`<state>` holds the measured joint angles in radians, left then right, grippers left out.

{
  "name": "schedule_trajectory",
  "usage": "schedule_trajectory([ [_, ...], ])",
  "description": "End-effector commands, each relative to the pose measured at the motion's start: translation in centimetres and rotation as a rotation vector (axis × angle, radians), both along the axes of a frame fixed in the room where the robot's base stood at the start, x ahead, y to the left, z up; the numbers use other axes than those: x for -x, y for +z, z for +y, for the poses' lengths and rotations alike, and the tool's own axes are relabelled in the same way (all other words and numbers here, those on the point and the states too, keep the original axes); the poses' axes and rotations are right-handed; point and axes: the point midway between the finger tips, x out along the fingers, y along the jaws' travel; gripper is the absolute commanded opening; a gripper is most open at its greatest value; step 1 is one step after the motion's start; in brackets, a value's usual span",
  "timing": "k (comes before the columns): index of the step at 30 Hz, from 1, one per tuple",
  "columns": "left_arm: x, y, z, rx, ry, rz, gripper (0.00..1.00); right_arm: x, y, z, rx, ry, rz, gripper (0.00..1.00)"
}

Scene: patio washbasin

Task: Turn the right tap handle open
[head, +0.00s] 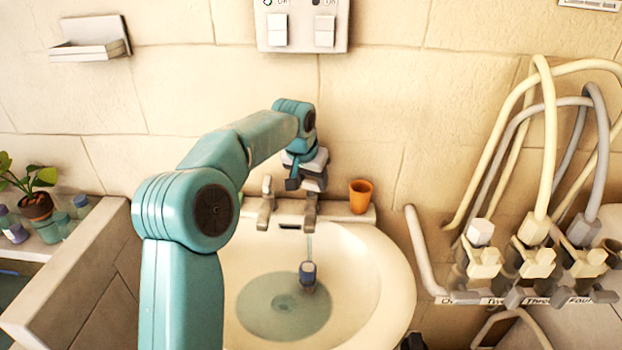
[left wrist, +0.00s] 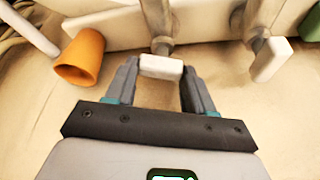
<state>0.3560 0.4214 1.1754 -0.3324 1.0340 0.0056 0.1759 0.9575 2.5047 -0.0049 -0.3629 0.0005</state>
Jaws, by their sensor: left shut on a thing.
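The right tap (head: 311,208) stands at the back rim of the washbasin (head: 392,285), beside the left tap (head: 266,207). The left tap handle (left wrist: 271,62) is apart, to the right in that view. My right gripper is not in view.
An orange cup (head: 361,196) stands on the rim right of the taps; it also shows in the left wrist view (left wrist: 80,57). Hoses and valves (head: 536,225) crowd the right side.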

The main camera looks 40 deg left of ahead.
Motion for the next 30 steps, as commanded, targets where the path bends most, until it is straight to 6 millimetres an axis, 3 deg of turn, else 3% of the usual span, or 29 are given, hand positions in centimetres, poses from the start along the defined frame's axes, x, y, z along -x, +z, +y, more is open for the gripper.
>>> schedule_trajectory([
  [12,-0.15,0.04,-0.25,-0.001,0.346,0.003,0.23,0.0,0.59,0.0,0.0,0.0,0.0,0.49],
  [23,-0.13,0.03,-0.18,-0.001,0.386,-0.001,0.23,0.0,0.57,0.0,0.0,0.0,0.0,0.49],
  [24,-0.13,0.03,-0.18,0.0,0.385,-0.001,0.6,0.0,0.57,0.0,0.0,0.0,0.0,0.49],
  [26,-0.13,0.03,-0.18,0.0,0.385,-0.001,0.79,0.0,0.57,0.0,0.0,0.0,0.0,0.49],
  [30,-0.13,0.03,-0.18,0.0,0.384,-0.001,0.79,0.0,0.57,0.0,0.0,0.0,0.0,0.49],
])
